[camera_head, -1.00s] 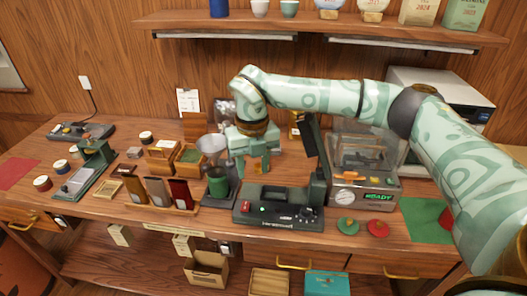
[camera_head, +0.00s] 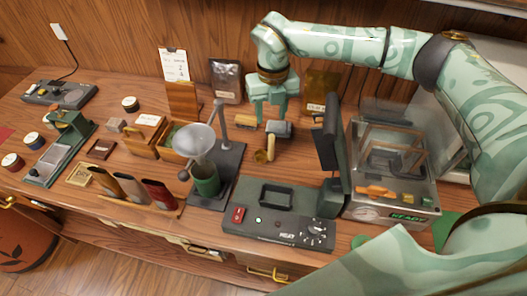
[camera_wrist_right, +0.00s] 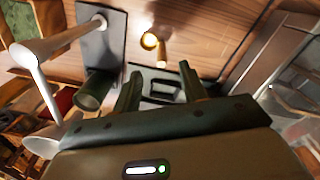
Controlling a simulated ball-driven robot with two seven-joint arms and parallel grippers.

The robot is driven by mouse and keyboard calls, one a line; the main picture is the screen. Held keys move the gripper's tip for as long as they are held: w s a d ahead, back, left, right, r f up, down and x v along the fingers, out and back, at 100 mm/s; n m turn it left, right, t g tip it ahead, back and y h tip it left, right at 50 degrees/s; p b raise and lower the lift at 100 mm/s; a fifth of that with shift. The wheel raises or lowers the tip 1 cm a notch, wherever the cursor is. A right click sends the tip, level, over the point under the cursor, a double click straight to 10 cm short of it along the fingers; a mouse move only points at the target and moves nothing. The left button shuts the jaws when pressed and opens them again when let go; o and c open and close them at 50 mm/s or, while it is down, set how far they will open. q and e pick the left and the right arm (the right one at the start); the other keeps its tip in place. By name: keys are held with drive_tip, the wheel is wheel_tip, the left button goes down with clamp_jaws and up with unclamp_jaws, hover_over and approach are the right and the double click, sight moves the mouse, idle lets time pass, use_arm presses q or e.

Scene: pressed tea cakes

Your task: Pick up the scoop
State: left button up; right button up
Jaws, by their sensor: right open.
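The scoop (camera_head: 261,156) is a small brass bowl with a short wooden handle. It lies on the table between the funnel stand and the dark-screened machine. In the right wrist view, the scoop (camera_wrist_right: 150,41) shows at the top, beyond the fingertips. My right gripper (camera_head: 270,116) is pale green, open and empty, behind and above the scoop in the head view. Its two dark fingers (camera_wrist_right: 160,80) are spread apart in the wrist view and do not touch the scoop. My left gripper is not in view.
The funnel stand (camera_head: 230,165) is on the left, a black panel (camera_head: 328,145) on the right, and a dark control box (camera_head: 275,222) in front. Bare table surrounds the scoop.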

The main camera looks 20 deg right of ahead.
sight(271, 143)
drive_tip(key=f, duration=0.6)
drive_tip(key=s+f+b, duration=0.1)
drive_tip(key=f, duration=0.3)
drive_tip(key=shift+s+a+f, duration=0.1)
drive_tip(key=shift+a, duration=0.05)
drive_tip(key=shift+f, duration=0.35)
clamp_jaws()
